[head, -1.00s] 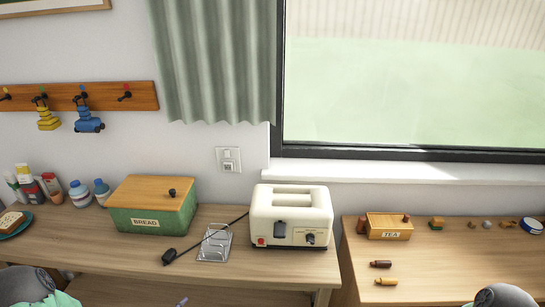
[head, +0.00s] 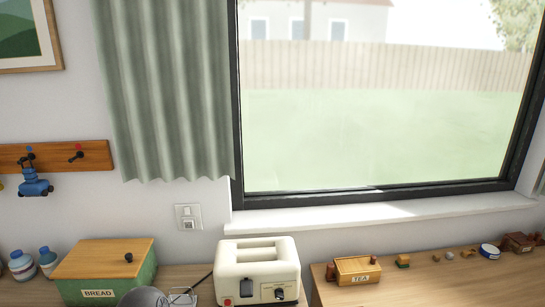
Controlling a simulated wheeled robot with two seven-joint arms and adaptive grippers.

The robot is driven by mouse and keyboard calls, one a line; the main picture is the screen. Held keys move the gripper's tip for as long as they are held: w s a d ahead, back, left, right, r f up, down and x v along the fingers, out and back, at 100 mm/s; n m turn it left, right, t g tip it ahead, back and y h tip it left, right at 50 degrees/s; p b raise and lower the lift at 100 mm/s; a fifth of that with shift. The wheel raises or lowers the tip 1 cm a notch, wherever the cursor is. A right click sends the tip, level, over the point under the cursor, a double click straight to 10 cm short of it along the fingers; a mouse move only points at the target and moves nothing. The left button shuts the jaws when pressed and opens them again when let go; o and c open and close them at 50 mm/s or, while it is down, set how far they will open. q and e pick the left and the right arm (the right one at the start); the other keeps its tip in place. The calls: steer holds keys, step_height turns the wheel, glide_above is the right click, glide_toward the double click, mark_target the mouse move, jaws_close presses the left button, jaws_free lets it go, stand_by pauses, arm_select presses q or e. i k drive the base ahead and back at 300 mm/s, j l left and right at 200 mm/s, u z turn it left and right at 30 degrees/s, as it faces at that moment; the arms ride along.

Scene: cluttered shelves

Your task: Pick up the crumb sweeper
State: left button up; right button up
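No thing in view is clearly the crumb sweeper. A blue item with small dark wheels (head: 35,183) hangs from the peg rail at the left; it may be the sweeper, but I cannot tell for sure. Neither gripper is in view. Only a grey rounded part of my own arm shows at the bottom edge, in front of the bread box and wire rack.
A green bread box (head: 85,272), a cream toaster (head: 258,272) and a partly hidden wire rack (head: 184,298) stand on the left counter. A tea box (head: 358,270) and several small items stand on the right counter. The peg rail (head: 95,153) is on the wall.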

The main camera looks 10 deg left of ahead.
mark_target(33, 186)
steer(key=u, duration=1.8)
